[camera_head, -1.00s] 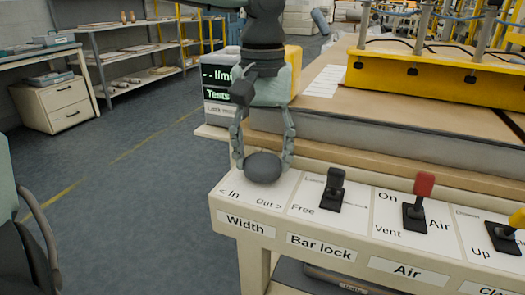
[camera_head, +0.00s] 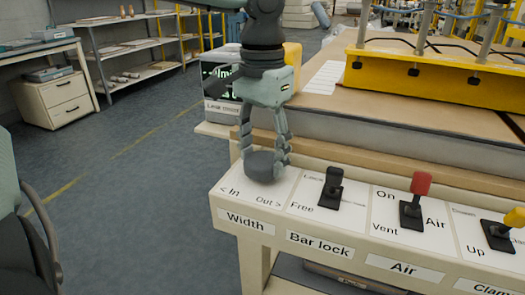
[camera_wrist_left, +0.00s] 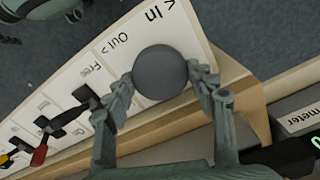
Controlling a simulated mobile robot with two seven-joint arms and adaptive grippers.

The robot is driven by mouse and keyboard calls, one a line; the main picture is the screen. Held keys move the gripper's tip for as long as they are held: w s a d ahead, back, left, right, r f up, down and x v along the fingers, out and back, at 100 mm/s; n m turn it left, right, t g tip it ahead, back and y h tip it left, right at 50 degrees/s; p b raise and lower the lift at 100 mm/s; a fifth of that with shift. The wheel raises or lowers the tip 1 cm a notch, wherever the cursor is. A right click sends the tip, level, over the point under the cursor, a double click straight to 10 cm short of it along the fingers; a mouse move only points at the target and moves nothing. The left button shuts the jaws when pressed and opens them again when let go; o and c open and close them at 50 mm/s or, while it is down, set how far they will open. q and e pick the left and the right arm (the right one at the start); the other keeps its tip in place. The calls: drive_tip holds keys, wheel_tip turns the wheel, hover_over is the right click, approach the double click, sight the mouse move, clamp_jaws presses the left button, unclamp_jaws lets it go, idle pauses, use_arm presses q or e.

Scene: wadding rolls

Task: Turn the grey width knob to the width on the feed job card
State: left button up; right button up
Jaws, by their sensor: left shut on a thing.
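The grey width knob (camera_head: 262,167) stands on the control panel's left end, above the label "Width" and beside the words "In" and "Out". My left gripper (camera_head: 266,155) reaches down from above, with its fingers on two sides of the knob. In the left wrist view the round knob top (camera_wrist_left: 160,72) sits between the two fingertips (camera_wrist_left: 160,80), and the gripper is shut on it. The display (camera_head: 221,82) behind the arm is partly hidden, and its reading cannot be made out. No feed job card can be made out. My right gripper is not in view.
Right of the knob are the black bar lock lever (camera_head: 331,188), the red-topped air lever (camera_head: 416,200) and a yellow-topped clamp lever (camera_head: 506,226). The wide table (camera_head: 420,108) with a yellow frame (camera_head: 430,72) lies behind. Open floor is at left.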

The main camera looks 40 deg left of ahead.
sight(262, 159)
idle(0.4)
use_arm(q)
drive_tip(key=o, duration=1.2)
drive_tip(key=shift+r, duration=0.25)
wheel_tip(262, 159, up, 12)
drive_tip(key=shift+f, duration=0.25)
